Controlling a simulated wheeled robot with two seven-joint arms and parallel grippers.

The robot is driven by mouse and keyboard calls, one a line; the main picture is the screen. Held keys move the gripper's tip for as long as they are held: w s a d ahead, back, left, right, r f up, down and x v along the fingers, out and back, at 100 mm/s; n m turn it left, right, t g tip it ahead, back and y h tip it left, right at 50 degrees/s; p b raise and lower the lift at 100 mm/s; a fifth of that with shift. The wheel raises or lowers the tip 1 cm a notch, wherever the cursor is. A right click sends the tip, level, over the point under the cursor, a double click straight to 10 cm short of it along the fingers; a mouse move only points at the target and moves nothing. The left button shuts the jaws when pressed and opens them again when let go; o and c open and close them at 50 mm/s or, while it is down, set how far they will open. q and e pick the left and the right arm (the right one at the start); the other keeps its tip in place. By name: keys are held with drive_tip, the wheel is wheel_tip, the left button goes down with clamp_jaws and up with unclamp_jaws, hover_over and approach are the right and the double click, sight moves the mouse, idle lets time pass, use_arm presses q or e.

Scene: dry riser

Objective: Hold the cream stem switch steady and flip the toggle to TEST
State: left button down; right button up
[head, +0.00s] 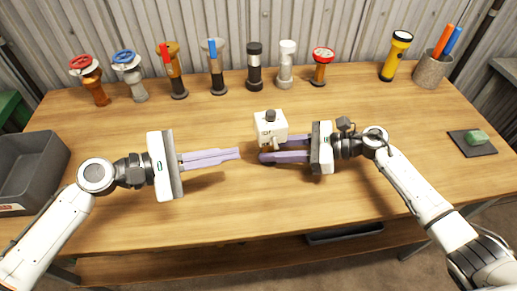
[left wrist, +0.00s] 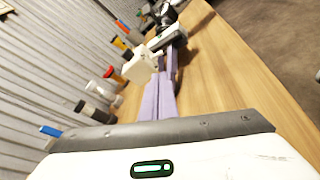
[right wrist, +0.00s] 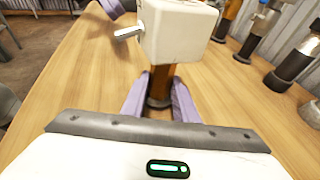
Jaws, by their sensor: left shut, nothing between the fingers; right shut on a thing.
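The cream stem switch (head: 270,127) stands near the middle of the table, a cream box with a dark knob on top. In the right wrist view its cream box (right wrist: 178,32) sits on a brown stem (right wrist: 160,86), and a metal toggle lever (right wrist: 128,33) sticks out of one side. My right gripper (head: 264,157) is shut around the stem below the box; its fingers show on both sides of the stem. My left gripper (head: 238,154) is shut and empty, its tips pointing at the switch and a little short of it. Lettering on the box cannot be read.
A row of valves and fittings, including an orange one with a red wheel (head: 90,78), lines the back. A yellow flashlight (head: 396,56) and a pen cup (head: 431,72) stand back right. A grey bin (head: 30,170) is left, a dark pad (head: 472,143) right. The front table is clear.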

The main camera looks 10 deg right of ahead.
sight(275, 143)
use_arm(q)
drive_tip(key=a+n, duration=0.1)
drive_tip(key=a, duration=0.1)
drive_tip(key=a+f+n+g+y, duration=0.1)
drive_tip(key=a, duration=0.1)
drive_tip(key=shift+a+f+n, duration=0.1)
drive_tip(key=shift+a+n, duration=0.05)
drive_tip(key=shift+n, duration=0.15)
drive_tip(key=x, duration=1)
drive_tip(key=d+r, duration=0.2)
drive_tip(key=shift+s+r, duration=0.35)
drive_tip(key=shift+s+d+r, duration=0.1)
drive_tip(key=shift+d+r, duration=0.15)
